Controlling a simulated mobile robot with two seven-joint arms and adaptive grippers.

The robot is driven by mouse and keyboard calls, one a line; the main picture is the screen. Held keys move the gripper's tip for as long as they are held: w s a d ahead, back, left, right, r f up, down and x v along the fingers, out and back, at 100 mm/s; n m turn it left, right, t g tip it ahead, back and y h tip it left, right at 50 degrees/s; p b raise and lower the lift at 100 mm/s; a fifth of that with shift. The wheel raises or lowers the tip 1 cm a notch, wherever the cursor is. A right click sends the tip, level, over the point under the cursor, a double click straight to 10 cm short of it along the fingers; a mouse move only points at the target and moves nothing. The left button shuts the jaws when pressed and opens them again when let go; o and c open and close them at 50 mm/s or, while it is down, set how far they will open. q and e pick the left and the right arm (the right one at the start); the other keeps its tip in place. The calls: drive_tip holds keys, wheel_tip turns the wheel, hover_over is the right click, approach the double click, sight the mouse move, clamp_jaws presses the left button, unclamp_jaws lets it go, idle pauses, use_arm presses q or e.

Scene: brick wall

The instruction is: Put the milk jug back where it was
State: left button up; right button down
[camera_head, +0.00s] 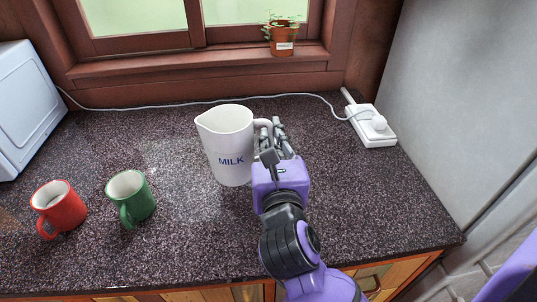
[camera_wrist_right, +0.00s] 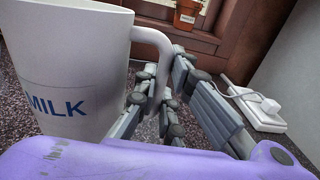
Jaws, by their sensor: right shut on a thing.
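The white milk jug (camera_head: 229,148) with blue "MILK" lettering stands upright on the dark speckled counter, right of the green mug. Its spout points left and its handle right. My right gripper (camera_head: 271,135) is at the jug's right side, shut on the handle. The right wrist view shows the jug (camera_wrist_right: 68,65) at left and the gripper fingers (camera_wrist_right: 160,100) around the handle. The fingers partly hide the handle. I cannot tell whether the jug's base touches the counter. My left gripper is not in view.
A red mug (camera_head: 58,210) and a green mug (camera_head: 130,198) stand left of the jug. A white power strip (camera_head: 371,126) with a cable lies at right. A potted plant (camera_head: 283,38) is on the windowsill. A white appliance (camera_head: 27,105) stands far left.

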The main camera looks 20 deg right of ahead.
drive_tip(key=shift+w+f, duration=0.35)
drive_tip(key=f, duration=0.2)
drive_tip(key=f+b, duration=0.1)
drive_tip(key=shift+w+d+f, duration=0.15)
drive_tip(key=shift+w+f, duration=0.1)
drive_tip(key=shift+f, duration=0.15)
drive_tip(key=shift+r, duration=0.1)
use_arm(q)
drive_tip(key=shift+s+f, duration=0.4)
drive_tip(key=shift+f, duration=0.1)
use_arm(e)
drive_tip(key=shift+f, duration=0.2)
use_arm(q)
drive_tip(key=shift+w+f, duration=0.1)
drive_tip(key=shift+w, duration=0.05)
use_arm(e)
drive_tip(key=c, duration=1.9)
unclamp_jaws()
drive_tip(key=shift+o, duration=0.2)
drive_tip(key=shift+r, duration=0.1)
